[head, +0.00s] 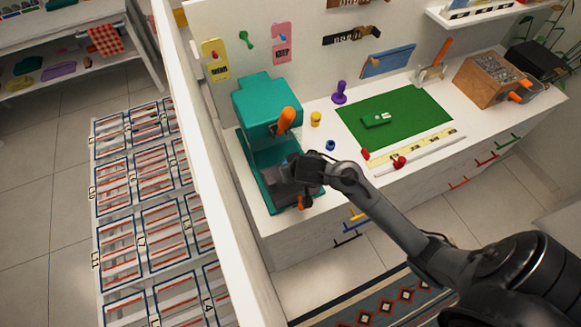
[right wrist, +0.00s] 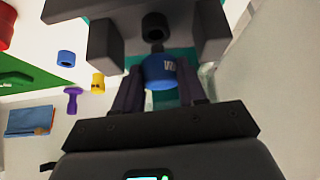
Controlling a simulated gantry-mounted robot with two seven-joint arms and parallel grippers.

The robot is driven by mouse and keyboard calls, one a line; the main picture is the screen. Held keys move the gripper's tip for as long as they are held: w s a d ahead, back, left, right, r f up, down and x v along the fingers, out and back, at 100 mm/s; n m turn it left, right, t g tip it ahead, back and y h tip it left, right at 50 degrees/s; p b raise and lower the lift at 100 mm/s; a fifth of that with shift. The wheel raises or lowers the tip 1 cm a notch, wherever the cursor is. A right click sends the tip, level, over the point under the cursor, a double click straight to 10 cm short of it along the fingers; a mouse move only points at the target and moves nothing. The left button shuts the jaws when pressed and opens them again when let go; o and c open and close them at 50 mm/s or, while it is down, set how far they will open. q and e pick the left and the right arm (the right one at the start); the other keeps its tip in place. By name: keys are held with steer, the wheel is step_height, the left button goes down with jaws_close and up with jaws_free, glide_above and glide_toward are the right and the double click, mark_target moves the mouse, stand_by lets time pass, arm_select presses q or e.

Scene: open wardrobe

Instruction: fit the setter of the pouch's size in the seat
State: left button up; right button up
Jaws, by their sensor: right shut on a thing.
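A teal press (head: 265,105) with an orange lever (head: 287,118) stands at the counter's left end. My right gripper (head: 292,180) is low at the front of the press. In the right wrist view it is shut on a blue setter (right wrist: 160,72) with white marking. A dark, hollow-ended cylinder (right wrist: 155,25) shows close to the setter, with a small dark piece between; I cannot tell if they touch. The seat is not clearly visible. A small green pouch (head: 376,121) with pale spots lies on the green mat (head: 412,103). My left gripper is not in view.
Loose pieces stand by the press: yellow (head: 316,119), blue (head: 330,145), purple (head: 340,93) and red (head: 399,162). A yellow ruler (head: 430,145) lies before the mat. A wooden box (head: 490,80) stands at right. A white panel (head: 215,180) borders the press at left.

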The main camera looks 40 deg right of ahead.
arm_select(q)
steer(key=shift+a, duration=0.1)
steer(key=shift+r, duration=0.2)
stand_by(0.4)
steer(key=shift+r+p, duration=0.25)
steer(key=shift+p, duration=0.2)
stand_by(0.4)
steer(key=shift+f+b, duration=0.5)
arm_select(e)
steer(key=shift+f, duration=0.7)
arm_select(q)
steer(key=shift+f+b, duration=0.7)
arm_select(e)
steer(key=shift+f, duration=1)
steer(key=o, duration=1.1)
steer(key=shift+o, duration=0.7)
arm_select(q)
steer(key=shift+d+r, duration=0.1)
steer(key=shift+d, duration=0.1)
arm_select(e)
steer(key=shift+r, duration=0.1)
